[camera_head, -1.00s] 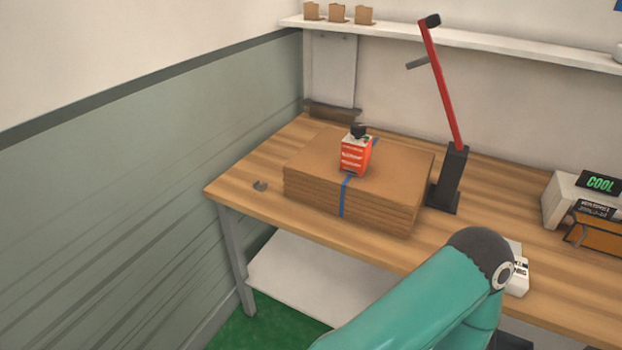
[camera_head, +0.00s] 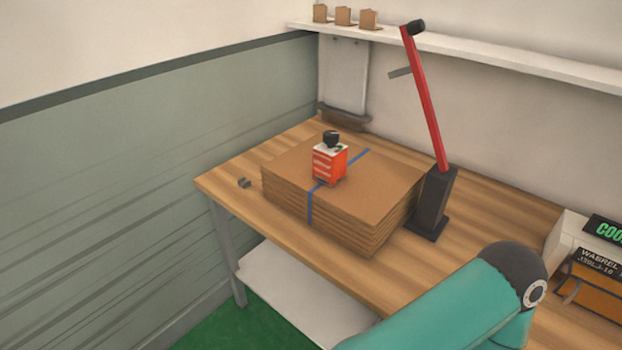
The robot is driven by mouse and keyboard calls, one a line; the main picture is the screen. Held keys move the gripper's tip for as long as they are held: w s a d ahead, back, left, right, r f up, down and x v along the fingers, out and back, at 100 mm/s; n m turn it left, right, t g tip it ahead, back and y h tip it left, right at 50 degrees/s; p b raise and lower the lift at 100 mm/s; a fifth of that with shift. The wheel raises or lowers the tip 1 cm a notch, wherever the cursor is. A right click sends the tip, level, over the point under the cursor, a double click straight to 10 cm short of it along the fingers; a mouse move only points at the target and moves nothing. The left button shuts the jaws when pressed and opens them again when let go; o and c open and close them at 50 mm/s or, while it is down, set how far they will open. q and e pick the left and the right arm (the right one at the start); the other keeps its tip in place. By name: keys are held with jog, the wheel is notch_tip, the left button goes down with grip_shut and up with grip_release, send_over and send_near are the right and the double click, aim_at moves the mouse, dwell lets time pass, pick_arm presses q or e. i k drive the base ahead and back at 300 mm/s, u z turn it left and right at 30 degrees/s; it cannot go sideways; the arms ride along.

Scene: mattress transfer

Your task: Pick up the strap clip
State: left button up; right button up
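A small dark grey piece (camera_head: 244,183), which looks like the strap clip, lies on the wooden table (camera_head: 390,267) near its left end. It is just left of a stack of flat cardboard (camera_head: 348,200) and apart from it. A blue strap (camera_head: 310,207) runs over the top and down the front of the stack. A red-orange box (camera_head: 329,163) with a black top part stands on the stack, over part of the strap. Neither of my grippers is in view; only my teal arm shows at the lower right.
A red lever (camera_head: 428,100) on a dark post (camera_head: 432,202) stands right of the stack. A white device (camera_head: 566,233) and an orange box (camera_head: 590,285) are at the right edge. A shelf (camera_head: 470,55) with small brown blocks runs along the wall. The table's front left is clear.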

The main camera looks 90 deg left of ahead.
aim_at(242, 181)
jog(key=z, duration=0.7)
jog(key=i, duration=0.2)
jog(key=u, duration=3.3)
jog(key=i, duration=0.15)
jog(key=u, duration=1.15)
jog(key=k, duration=0.35)
jog(key=u, duration=0.4)
jog(key=i, duration=1.45)
jog(key=z, duration=0.45)
